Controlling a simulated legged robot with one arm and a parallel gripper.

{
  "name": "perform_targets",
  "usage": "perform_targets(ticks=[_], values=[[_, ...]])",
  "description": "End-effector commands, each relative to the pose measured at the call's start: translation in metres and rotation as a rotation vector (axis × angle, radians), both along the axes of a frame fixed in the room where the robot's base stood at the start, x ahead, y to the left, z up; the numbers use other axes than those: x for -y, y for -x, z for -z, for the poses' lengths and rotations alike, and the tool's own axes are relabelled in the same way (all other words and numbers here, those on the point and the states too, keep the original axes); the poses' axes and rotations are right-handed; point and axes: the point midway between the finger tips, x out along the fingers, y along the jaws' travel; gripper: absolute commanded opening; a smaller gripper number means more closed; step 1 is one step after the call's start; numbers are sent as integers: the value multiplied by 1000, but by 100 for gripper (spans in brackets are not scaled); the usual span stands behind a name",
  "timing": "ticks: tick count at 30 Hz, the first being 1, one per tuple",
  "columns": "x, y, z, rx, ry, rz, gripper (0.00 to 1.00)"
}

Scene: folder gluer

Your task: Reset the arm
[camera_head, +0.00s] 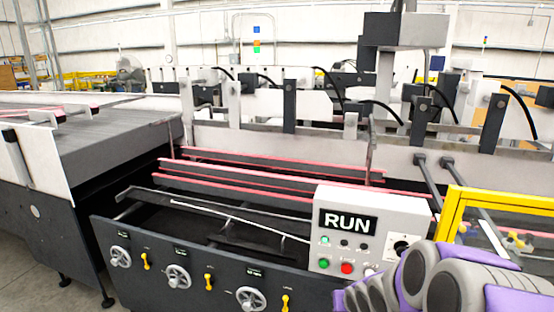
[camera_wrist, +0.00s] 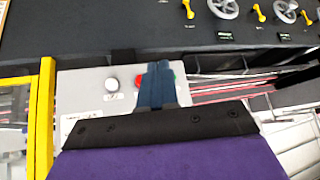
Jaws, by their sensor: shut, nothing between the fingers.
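My arm, purple and grey, fills the lower right of the head view, in front of the machine's control box (camera_head: 375,211). The fingers of my gripper are not discernible there. In the wrist view my gripper (camera_wrist: 158,68) shows as two dark blue fingers pressed together, empty. They point at the face of the control box (camera_wrist: 85,82), partly covering a red button and a green button. I cannot tell whether the fingertips touch the box. The box's display (camera_head: 347,222) reads RUN.
A yellow-framed guard (camera_head: 452,215) stands right of the box, close to my arm; its yellow post (camera_wrist: 43,120) shows in the wrist view. A dark front panel (camera_head: 200,270) carries handwheels and yellow levers. Red-edged belts (camera_head: 270,175) run behind. Grey floor (camera_head: 40,260) is at left.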

Motion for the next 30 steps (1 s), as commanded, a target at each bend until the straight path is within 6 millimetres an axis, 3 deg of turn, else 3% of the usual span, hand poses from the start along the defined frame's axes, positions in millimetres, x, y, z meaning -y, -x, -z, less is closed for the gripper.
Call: perform_targets(ticks=[1,11,18,21,25,30], values=[[1,17,-11,-36,28,4,0],[2,160,-51,-361,129,40,0],[-15,278,-75,-600,118,29,0],[-24,319,-82,-681,100,14,0],[-33,356,-88,-754,79,-5,0],[-38,374,-92,-789,65,-17,0]])
